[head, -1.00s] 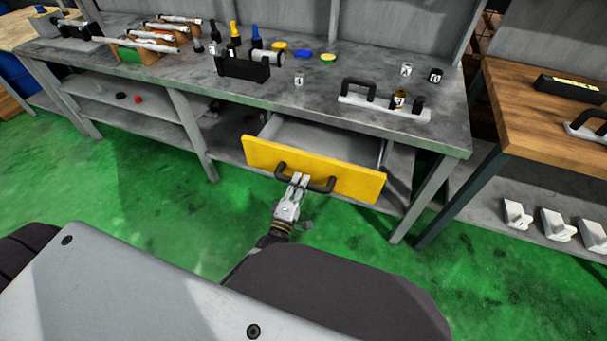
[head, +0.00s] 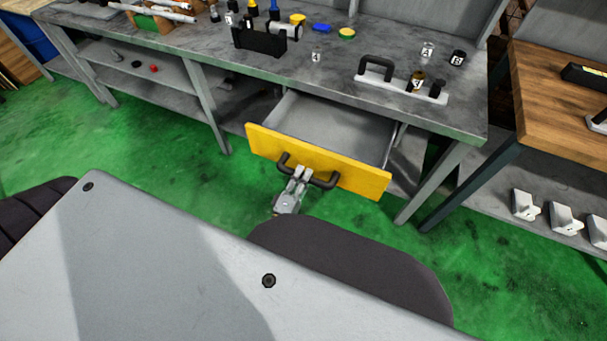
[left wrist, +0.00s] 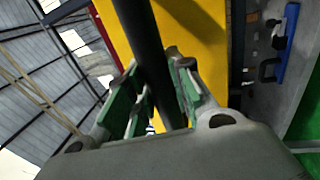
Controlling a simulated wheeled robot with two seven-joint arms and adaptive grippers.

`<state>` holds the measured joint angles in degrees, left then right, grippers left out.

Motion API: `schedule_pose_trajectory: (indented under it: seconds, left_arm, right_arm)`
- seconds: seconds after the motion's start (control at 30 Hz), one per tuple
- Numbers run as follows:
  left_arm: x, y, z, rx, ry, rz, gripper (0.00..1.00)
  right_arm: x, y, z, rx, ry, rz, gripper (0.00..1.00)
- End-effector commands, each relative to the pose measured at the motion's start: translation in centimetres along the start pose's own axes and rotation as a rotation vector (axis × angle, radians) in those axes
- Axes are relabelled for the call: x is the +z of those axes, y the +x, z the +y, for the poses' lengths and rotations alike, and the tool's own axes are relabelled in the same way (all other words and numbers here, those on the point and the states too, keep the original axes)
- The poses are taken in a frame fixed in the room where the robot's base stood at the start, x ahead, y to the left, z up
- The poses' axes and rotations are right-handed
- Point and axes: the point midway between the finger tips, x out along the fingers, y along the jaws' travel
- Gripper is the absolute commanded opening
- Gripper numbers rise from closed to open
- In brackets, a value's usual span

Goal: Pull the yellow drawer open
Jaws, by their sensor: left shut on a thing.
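The yellow drawer (head: 350,176) under the grey workbench is pulled partway out, and its grey inside shows behind the front. It has a black bar handle (head: 323,184) on its front. My left gripper (head: 301,174) is shut on the handle near its middle. In the left wrist view, the black handle (left wrist: 143,35) runs between the fingers of the left gripper (left wrist: 150,100), with the yellow drawer front (left wrist: 195,45) behind it. My right gripper is not in view.
The grey workbench (head: 210,55) carries a black-handled white tray (head: 400,88), a black holder (head: 258,41) and small bottles. A wooden table (head: 550,95) stands at the right, with white blocks (head: 563,217) on its lower shelf. The green floor (head: 130,150) in front of the bench is clear.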

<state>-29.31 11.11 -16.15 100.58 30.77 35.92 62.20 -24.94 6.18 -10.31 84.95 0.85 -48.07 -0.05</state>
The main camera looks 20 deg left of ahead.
Motion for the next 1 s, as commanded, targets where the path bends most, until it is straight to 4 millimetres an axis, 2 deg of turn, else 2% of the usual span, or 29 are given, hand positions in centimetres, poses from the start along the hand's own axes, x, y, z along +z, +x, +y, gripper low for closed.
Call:
schedule_pose_trajectory:
  seconds: [0.2,0.23,0.4,0.77,1.0]
  left_arm:
    - [0.1,-0.1,-0.1,-0.003,0.0,-0.002,0.0]
    - [0.1,-0.1,-0.1,-0.003,0.0,-0.002,0.26]
    - [0.1,0.0,-0.1,-0.002,0.0,-0.001,0.44]
    - [0.0,0.0,0.1,0.0,0.0,0.0,0.44]
    - [0.0,0.2,1.0,0.001,-0.002,0.001,0.44]
  right_arm:
    - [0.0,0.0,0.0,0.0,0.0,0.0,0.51]
    - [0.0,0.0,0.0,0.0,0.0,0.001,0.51]
    - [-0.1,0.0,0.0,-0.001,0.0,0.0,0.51]
    - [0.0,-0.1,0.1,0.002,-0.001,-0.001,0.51]
    - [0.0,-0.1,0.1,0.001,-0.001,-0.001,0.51]
